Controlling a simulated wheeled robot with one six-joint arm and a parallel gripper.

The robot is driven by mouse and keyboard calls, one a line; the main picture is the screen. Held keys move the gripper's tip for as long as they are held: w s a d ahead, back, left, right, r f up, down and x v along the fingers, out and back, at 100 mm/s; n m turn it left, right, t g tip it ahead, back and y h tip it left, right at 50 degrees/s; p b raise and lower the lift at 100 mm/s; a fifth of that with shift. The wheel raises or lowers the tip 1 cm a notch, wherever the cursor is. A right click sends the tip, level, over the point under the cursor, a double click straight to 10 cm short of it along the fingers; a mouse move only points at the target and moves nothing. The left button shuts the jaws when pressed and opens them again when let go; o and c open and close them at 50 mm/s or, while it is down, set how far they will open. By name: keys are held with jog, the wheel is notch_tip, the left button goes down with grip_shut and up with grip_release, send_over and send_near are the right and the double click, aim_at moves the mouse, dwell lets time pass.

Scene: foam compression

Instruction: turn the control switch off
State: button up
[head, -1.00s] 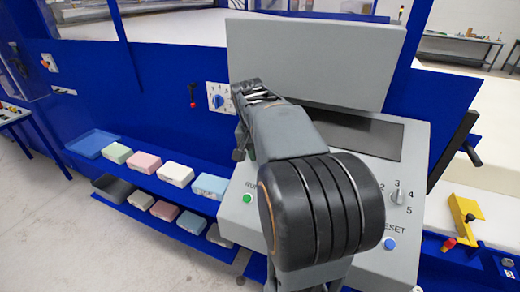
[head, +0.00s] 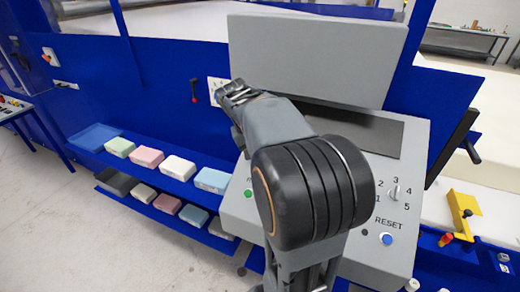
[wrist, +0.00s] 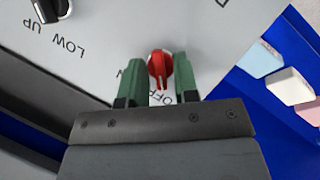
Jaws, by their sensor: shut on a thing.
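The control switch (wrist: 159,66) is a red knob on a pale grey panel (wrist: 105,55) in the wrist view. It sits between the two green fingers of my gripper (wrist: 159,82), which is shut on it. The knob's grip lies roughly upright in the picture. An OFF label is printed just below the knob, partly covered by my gripper; another label to its left is mostly hidden.
A black knob (wrist: 50,8) with LOW and UP labels is on the same panel. The grey console (head: 235,215) has a blue RESET button (head: 386,239) and a numbered selector (head: 394,192). Foam blocks (head: 178,168) lie on blue shelves.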

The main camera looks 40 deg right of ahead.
jog(key=o, duration=0.6)
jog(key=v, duration=1.3)
jog(key=shift+a+r, duration=0.15)
jog(key=shift+r, duration=0.25)
notch_tip(320, 180, down, 8)
jog(key=w+a+n+t+y, duration=0.1)
jog(key=w+a+n+t, duration=0.1)
jog(key=a+t, duration=0.1)
jog(key=s+a+f+n+t+y, duration=0.1)
jog(key=s+a+f, duration=0.2)
jog(key=s+a+f+n+t, duration=0.1)
jog(key=s+a+f, duration=0.2)
jog(key=s+a, duration=0.1)
jog(key=s+a+f+n+t+y, duration=0.1)
jog(key=s+a+f, duration=0.2)
jog(key=s+a, duration=0.1)
jog(key=shift+s+f+y, duration=0.15)
jog(key=shift+y, duration=0.15)
